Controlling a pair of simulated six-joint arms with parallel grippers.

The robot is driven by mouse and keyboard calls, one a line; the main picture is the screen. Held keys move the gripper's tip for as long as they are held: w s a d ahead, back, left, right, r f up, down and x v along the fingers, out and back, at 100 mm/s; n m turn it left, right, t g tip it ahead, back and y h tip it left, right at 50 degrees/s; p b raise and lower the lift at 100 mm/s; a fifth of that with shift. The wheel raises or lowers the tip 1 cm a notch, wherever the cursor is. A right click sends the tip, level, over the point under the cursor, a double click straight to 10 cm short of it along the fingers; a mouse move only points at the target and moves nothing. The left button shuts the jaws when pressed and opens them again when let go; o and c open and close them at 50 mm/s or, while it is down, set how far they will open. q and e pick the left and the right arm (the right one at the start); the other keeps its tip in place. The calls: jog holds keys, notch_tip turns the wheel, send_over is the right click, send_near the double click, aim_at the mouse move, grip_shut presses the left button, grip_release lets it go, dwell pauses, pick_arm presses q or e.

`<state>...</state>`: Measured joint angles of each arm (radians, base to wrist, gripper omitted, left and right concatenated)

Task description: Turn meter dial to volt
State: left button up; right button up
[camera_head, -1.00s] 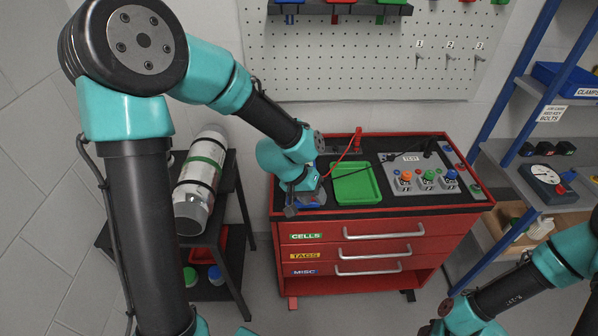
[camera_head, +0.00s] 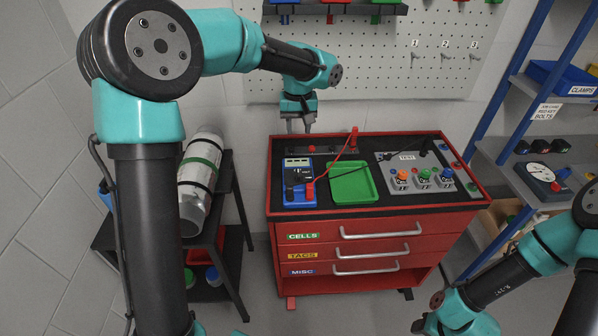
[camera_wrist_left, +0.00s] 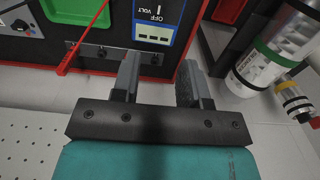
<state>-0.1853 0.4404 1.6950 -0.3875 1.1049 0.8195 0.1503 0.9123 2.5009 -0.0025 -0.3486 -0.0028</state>
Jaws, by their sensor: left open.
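The blue meter (camera_head: 299,196) lies on the left of the red cabinet's black top, with a pale screen at its far end and a black dial area below it. The dial's setting is too small to read. The meter's screen end also shows in the left wrist view (camera_wrist_left: 153,34), with the labels OFF and VOLT; the dial itself is cut off there. My left gripper (camera_head: 300,128) is open and empty above the cabinet's back edge, beyond the meter and apart from it. Its spread fingers show in the left wrist view (camera_wrist_left: 160,80). My right gripper (camera_head: 430,325) is low at the bottom edge, its fingers unclear.
A green tray (camera_head: 352,183) lies right of the meter. A red lead and a black lead run over the cabinet top. A grey test panel (camera_head: 420,174) with coloured knobs stands further right. A pegboard (camera_head: 400,60) rises behind.

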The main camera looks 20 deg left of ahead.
aim_at(298, 173)
dwell(0.3)
pick_arm(q)
notch_tip(298, 173, down, 17)
jog(key=shift+f, duration=0.2)
dwell(0.6)
grip_shut()
